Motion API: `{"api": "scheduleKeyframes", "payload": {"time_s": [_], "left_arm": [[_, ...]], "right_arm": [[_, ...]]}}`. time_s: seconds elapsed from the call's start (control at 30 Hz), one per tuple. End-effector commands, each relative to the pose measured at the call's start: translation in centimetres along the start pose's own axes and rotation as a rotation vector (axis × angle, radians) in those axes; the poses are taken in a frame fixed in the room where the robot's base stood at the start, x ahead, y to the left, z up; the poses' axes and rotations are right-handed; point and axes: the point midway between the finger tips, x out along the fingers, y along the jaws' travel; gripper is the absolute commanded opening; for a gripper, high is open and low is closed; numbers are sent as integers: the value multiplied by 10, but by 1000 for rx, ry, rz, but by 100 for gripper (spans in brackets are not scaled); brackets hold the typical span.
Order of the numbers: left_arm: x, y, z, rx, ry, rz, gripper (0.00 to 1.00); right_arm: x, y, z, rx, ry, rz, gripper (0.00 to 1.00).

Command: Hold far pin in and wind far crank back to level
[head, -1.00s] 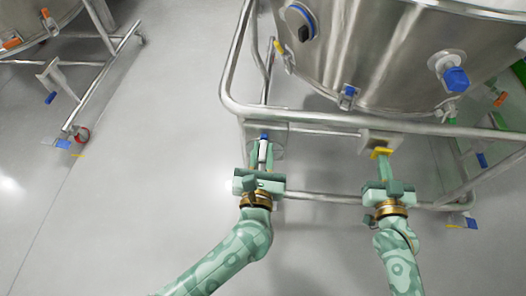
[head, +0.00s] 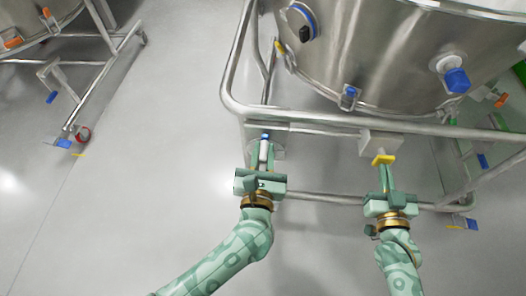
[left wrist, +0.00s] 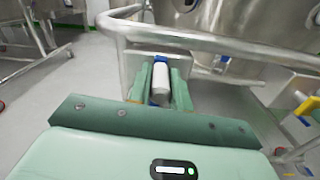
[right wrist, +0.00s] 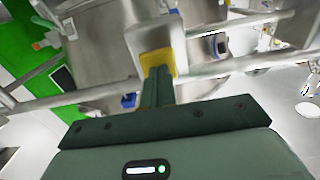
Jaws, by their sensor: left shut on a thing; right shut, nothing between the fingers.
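A white crank handle (head: 264,152) with a blue end stands at the left of the vessel's frame. My left gripper (head: 264,158) is shut around it; in the left wrist view the white handle (left wrist: 161,78) lies between both fingers, before a metal plate (left wrist: 136,70). A yellow pin knob (head: 383,159) sits at the front of a grey metal block under the frame rail, also seen as a yellow knob (right wrist: 157,62) in the right wrist view. My right gripper (head: 384,167) is shut and empty, its fingertips at the knob; exact contact is hard to tell.
A steel vessel (head: 390,50) stands behind the tubular rail (head: 330,125) of its frame. A lower rail (head: 325,198) runs behind my grippers. Another frame with a blue pedal (head: 63,143) stands at the left. The floor between is clear.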

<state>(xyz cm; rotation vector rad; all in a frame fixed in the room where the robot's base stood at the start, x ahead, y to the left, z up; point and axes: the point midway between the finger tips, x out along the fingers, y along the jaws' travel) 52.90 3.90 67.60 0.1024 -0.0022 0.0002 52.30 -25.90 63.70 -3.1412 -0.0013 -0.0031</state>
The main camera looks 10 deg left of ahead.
Motion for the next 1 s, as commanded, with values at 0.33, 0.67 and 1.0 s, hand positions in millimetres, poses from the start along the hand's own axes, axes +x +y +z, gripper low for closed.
{"api": "scheduleKeyframes", "payload": {"time_s": [0.33,0.67,1.0], "left_arm": [[-1,-1,-3,0,6,-3,0],[-1,-1,-4,0,8,-3,0],[-2,-1,-4,0,9,-3,0]], "right_arm": [[-35,0,1,-2,-3,1,0],[-55,1,1,-1,-2,1,0],[-55,1,1,-1,-2,1,0]]}}
